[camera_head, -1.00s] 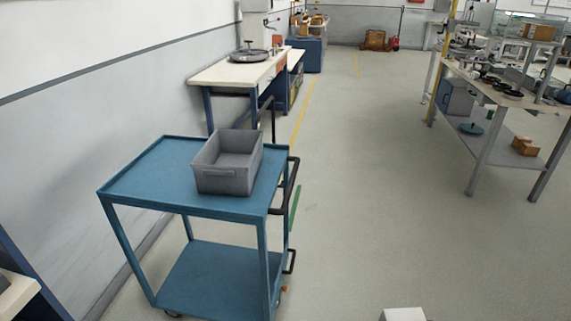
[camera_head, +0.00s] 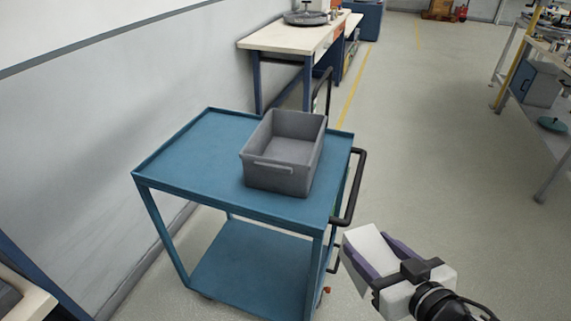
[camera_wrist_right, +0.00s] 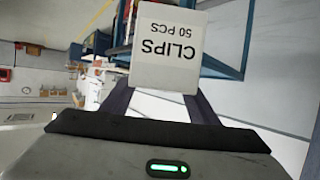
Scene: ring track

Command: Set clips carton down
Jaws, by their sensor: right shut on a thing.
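The clips carton (camera_wrist_right: 168,50) is a white box, marked "CLIPS 50 PCS" upside down in the right wrist view. My right gripper (camera_head: 378,252) is shut on the carton, which also shows as a white block in the head view (camera_head: 366,250). It holds the carton in the air at the lower right, just right of the blue cart (camera_head: 190,160) and its black handle. A grey open bin (camera_head: 275,179) stands on the cart's top shelf and looks empty. My left gripper is not in view.
The cart's top is bare left of the bin, and its lower shelf (camera_head: 255,265) looks empty. A white-topped bench (camera_head: 285,38) stands behind it along the left wall. A metal workbench is at the far right. The floor (camera_head: 430,150) between is clear.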

